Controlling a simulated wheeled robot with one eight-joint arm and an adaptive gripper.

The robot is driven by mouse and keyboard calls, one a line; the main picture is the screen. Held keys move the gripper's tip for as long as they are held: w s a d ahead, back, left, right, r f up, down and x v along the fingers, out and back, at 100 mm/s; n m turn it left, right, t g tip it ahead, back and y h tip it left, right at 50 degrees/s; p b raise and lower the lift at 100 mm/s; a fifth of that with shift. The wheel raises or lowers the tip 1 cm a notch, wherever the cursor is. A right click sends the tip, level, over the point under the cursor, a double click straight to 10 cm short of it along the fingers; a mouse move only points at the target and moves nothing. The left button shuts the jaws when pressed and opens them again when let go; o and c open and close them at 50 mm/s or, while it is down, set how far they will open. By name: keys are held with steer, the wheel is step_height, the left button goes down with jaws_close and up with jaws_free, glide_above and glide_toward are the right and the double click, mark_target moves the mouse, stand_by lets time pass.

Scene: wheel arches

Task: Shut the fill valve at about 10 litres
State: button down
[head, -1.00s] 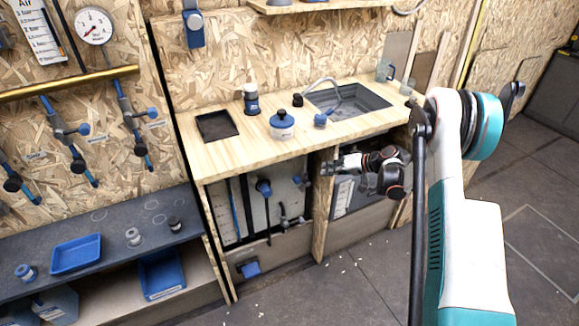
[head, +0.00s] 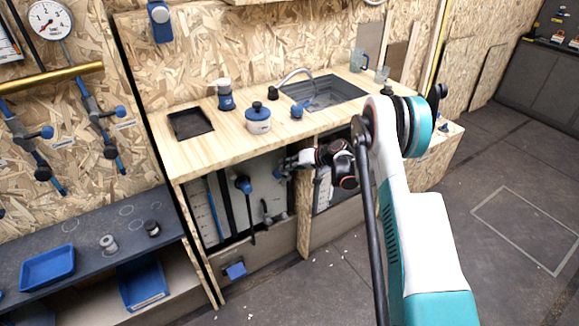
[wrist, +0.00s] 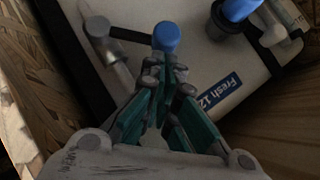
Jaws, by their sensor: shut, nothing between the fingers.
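The wrist view shows a valve with a metal body (wrist: 97,25) and a black lever ending in a round blue knob (wrist: 166,38). I cannot read a name on it. My gripper (wrist: 163,72) is shut and empty, its fingertips just below the knob; whether they touch it is unclear. In the head view my gripper (head: 285,166) reaches into the open cabinet under the worktop and hides part of the valve.
A second blue-topped fitting (head: 243,184) with a dark hose is left of my gripper. A wooden divider (head: 304,215) stands close to my arm on the right. The worktop (head: 190,150) edge is just above. The floor (head: 450,215) at right is clear.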

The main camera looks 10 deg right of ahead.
mark_target(274, 175)
steer(key=shift+a, duration=0.1)
steer(key=shift+s+a+n+h, duration=0.15)
steer(key=shift+a+n+h, duration=0.15)
steer(key=shift+h, duration=0.3)
steer(key=a+h, duration=0.1)
steer(key=a+f+n+h, duration=0.1)
steer(key=s+n+h, duration=0.1)
steer(key=shift+a+f+t, duration=0.25)
steer(key=shift+a+t, duration=0.15)
steer(key=shift+a+f, duration=0.3)
steer(key=shift+f, duration=0.15)
steer(key=shift+s+a+f+n+h, duration=0.2)
steer(key=shift+a+f+n+h, duration=0.1)
steer(key=shift+a+h, duration=0.3)
steer(key=shift+a+f, duration=0.1)
steer(key=shift+f, duration=0.35)
steer(key=shift+s, duration=0.1)
